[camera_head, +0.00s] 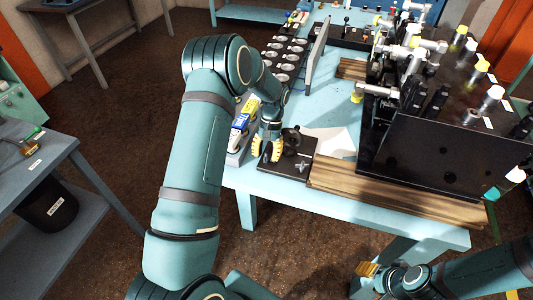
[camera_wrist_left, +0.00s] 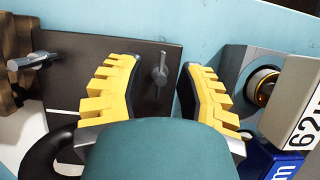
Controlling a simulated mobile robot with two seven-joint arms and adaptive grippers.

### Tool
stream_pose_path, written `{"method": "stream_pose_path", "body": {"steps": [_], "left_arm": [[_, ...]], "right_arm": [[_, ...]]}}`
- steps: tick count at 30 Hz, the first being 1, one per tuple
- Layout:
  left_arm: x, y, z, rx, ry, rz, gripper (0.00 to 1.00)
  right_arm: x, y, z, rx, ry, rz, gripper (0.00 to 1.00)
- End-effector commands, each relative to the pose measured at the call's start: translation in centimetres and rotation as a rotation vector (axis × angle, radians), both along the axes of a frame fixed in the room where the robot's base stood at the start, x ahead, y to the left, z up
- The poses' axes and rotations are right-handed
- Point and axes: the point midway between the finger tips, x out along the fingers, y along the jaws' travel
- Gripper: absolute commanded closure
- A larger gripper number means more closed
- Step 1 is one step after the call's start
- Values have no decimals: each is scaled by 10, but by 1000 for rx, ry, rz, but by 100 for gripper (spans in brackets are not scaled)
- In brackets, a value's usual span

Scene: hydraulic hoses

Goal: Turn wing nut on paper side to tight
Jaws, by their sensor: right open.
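A dark flat plate (camera_head: 275,180) lies at the table's near left corner. One metal wing nut (camera_head: 302,167) stands on its right part, nearer the white paper (camera_head: 333,142); it shows at the left in the wrist view (camera_wrist_left: 33,60). Another wing nut (camera_wrist_left: 160,70) shows between the fingertips of my left gripper (camera_wrist_left: 159,78), which is open with yellow ridged fingers. I see no contact with either nut. In the head view my left gripper (camera_head: 267,152) covers the plate's left part. My right gripper (camera_head: 367,270) is open and empty, low beside the table.
Small blue and yellow boxes (camera_head: 240,122) stand left of my gripper. Cups (camera_head: 287,57) stand in a tray behind.

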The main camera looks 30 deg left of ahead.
Motion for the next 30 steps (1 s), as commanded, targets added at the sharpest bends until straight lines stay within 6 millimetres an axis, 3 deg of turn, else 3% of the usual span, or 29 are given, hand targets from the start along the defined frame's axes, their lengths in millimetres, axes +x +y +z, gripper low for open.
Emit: {"method": "stream_pose_path", "body": {"steps": [5,15,21,30], "left_arm": [[6,1,12,1,-4,0,63],[31,7,73,1,-5,1,63],[41,9,100,0,-1,0,63],[45,10,111,0,0,-1,63]], "right_arm": [[0,0,0,0,0,0,53],[0,0,0,0,0,0,53],[0,0,0,0,0,0,53],[0,0,0,0,0,0,53]]}}
